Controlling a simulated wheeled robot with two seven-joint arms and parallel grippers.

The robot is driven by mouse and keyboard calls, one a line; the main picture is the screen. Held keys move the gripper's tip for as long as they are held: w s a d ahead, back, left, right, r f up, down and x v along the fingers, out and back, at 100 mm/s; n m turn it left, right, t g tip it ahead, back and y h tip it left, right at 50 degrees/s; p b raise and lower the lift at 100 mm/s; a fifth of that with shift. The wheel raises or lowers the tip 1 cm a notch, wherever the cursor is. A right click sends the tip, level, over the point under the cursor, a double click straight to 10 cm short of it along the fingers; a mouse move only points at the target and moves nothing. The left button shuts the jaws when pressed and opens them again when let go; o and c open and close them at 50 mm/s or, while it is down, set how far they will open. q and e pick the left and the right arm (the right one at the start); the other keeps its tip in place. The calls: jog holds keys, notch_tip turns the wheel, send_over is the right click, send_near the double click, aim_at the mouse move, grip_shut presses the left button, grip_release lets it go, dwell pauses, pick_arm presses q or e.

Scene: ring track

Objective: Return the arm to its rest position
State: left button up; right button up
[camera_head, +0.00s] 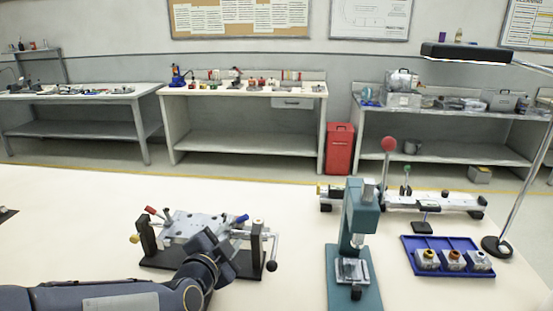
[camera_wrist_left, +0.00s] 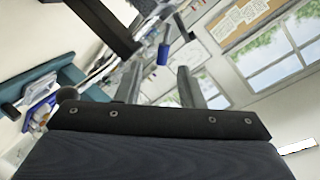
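My left arm (camera_head: 95,298) comes in from the lower left, and its gripper (camera_head: 215,243) is in front of a metal fixture (camera_head: 195,226) on a dark base. The left wrist view shows the two fingers of this gripper (camera_wrist_left: 159,80) apart, with nothing between them. A blue-tipped handle (camera_wrist_left: 163,54) shows beyond the fingers; I cannot tell whether anything touches it. The same blue tip shows in the head view (camera_head: 242,219). My right arm and gripper are not in view.
A teal press (camera_head: 360,225) stands right of the fixture. A blue tray (camera_head: 440,242) with several small parts lies further right, near a lamp base (camera_head: 497,247). A rail with a red knob (camera_head: 388,145) is behind. The left part of the pale table (camera_head: 70,220) is mostly clear.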

pick_arm(q)
jog(key=s+a+n+g+p, duration=0.2)
jog(key=s+n+g, duration=0.1)
jog(key=s, duration=0.6)
jog(key=s+a+r+n+g+p, duration=0.1)
jog(key=s+n+g+p, duration=0.1)
jog(key=s+n, duration=0.4)
jog(key=s+a+n+g+h+p, duration=0.1)
jog(key=s+a+n+g+p, duration=0.1)
jog(key=s, duration=1)
jog(key=n+g+p, duration=0.1)
jog(key=n+g, duration=0.1)
jog(key=shift+a+r+n+g, duration=0.2)
jog(key=shift+a+n+g, duration=0.1)
jog(key=shift+a, duration=0.05)
